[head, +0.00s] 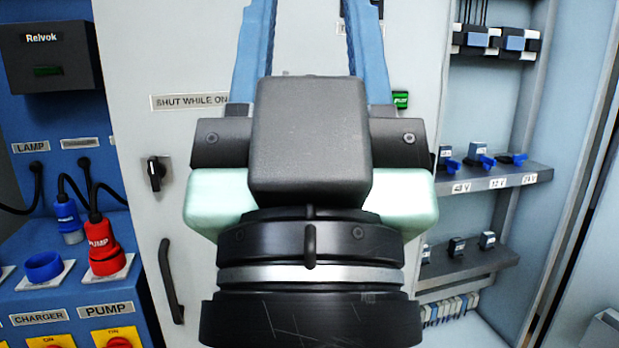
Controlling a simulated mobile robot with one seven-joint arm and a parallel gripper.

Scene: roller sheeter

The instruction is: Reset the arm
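My gripper (310,20) fills the middle of the head view, seen from behind. Its dark wrist and black housing are at the centre, with pale green parts on both sides. Two blue fingers reach upward, wide apart, and run to the top edge of the picture. Between them I see only the grey door panel (310,45), and nothing is held in the part that shows. The gripper is open. The fingertips are cut off or hard to make out at the top edge.
The grey door has a black knob (156,173) and a dark handle (171,281). At left are a red pump plug (103,247), a blue plug (69,218) and a black box (46,57). At right, shelves (500,180) carry small connectors inside an open cabinet.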

